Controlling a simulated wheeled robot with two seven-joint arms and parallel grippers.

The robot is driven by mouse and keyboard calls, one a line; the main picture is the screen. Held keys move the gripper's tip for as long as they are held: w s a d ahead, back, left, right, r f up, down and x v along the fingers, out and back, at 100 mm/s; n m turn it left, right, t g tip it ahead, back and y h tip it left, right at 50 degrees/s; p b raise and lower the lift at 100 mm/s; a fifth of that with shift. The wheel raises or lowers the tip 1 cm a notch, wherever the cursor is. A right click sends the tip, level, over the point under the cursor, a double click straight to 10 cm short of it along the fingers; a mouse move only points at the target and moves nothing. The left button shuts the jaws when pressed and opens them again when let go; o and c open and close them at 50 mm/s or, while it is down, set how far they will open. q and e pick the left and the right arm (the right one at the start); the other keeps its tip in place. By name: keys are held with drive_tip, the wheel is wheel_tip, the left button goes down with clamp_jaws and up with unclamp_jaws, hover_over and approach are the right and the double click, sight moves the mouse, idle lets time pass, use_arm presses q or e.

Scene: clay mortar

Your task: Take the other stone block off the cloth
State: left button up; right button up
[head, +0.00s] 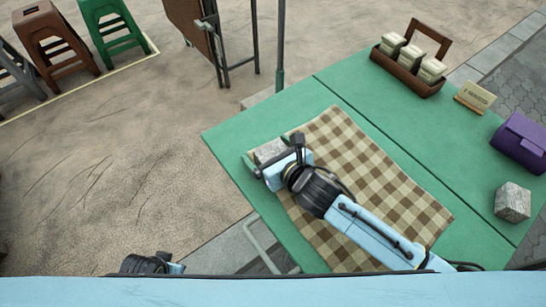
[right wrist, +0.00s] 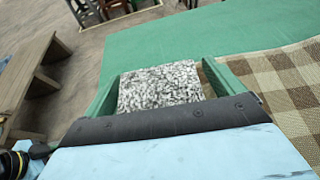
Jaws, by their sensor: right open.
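A grey speckled stone block (head: 268,151) is at the upper left corner of the brown checked cloth (head: 400,203). In the right wrist view the block (right wrist: 160,87) sits between the two fingers of my right gripper (head: 274,156). The gripper is open, one finger on each side of the block, with a small gap at the right finger. The block's underside is hidden, so I cannot tell how much of it rests on the cloth. A second stone block (head: 512,202) stands on the bare green table at the right. My left gripper (head: 175,267) shows only partly at the bottom edge, its fingers hidden.
The green table (head: 345,82) also holds a brown caddy (head: 408,75) with several pale containers, a small sign (head: 476,96) and a purple case (head: 520,143). Bare tabletop lies between cloth and caddy. Stools (head: 110,30) stand on the ground at the far left.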

drive_tip(key=shift+c, duration=0.4)
drive_tip(key=c, duration=1.2)
drive_tip(key=shift+c, duration=0.4)
drive_tip(key=shift+r, duration=0.25)
